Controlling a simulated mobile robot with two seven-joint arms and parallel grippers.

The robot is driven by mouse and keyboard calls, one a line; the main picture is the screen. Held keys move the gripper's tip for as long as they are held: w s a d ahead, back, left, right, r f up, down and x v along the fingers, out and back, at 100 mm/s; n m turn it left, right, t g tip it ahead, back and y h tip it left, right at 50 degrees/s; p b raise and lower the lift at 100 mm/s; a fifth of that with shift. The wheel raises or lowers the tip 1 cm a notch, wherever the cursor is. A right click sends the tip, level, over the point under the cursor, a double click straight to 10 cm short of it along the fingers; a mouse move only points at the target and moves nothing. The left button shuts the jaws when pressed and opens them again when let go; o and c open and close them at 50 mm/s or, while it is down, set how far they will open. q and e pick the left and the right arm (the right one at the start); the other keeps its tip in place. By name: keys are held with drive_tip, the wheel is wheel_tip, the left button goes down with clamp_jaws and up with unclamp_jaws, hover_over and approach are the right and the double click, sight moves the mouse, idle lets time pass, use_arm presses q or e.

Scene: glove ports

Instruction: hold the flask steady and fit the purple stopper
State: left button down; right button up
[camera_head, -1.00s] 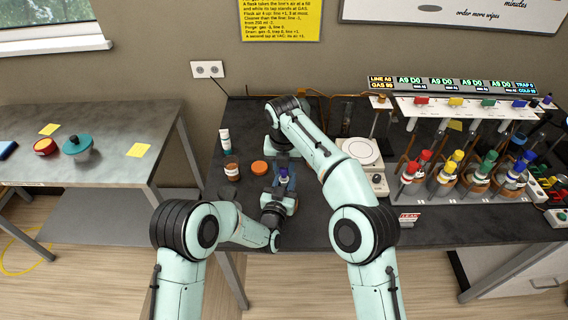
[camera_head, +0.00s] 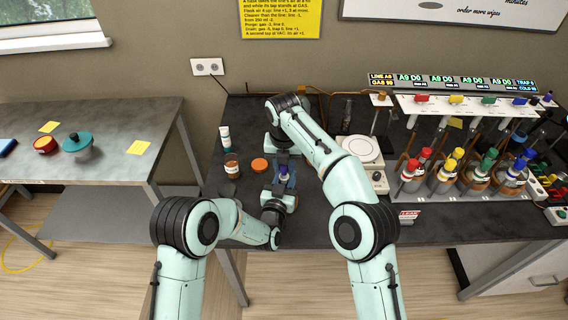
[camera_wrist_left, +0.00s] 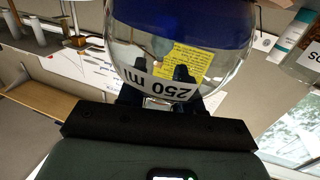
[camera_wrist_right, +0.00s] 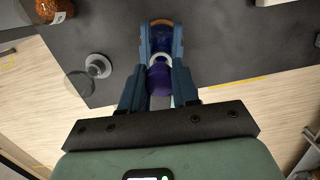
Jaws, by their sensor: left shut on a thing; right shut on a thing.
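The round glass flask (camera_wrist_left: 185,45), marked 250 ml, fills the top of the left wrist view upside down, with blue liquid in it. My left gripper (camera_head: 283,188) is shut on the flask, at the near part of the bench. The purple stopper (camera_wrist_right: 160,80) is between the fingers of my right gripper (camera_wrist_right: 160,65), which is shut on it. A pale ring, apparently the flask's mouth, lies right against the stopper in the right wrist view. I cannot tell how deep the stopper sits. In the head view the grippers face each other and hide most of the flask.
A brown jar (camera_head: 232,166), an orange lid (camera_head: 260,165) and a white tube (camera_head: 224,138) stand left of the grippers. A scale (camera_head: 362,152) is at the right, then a rack of flasks with coloured stoppers (camera_head: 455,165). The bench's front edge is close.

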sight(284, 166)
use_arm(q)
drive_tip(key=shift+s+f, duration=0.1)
drive_tip(key=shift+f, duration=0.3)
use_arm(e)
drive_tip(key=shift+f, duration=1.05)
drive_tip(key=o, duration=1.1)
drive_tip(key=shift+f, duration=0.1)
drive_tip(key=shift+s+r, duration=0.2)
drive_tip(key=shift+r, duration=1.05)
drive_tip(key=shift+s+r, duration=0.15)
drive_tip(key=shift+r, duration=1.15)
drive_tip(key=shift+s+r, duration=0.2)
drive_tip(key=shift+r, duration=1.05)
use_arm(q)
drive_tip(key=c, duration=0.7)
unclamp_jaws()
drive_tip(key=shift+r, duration=0.2)
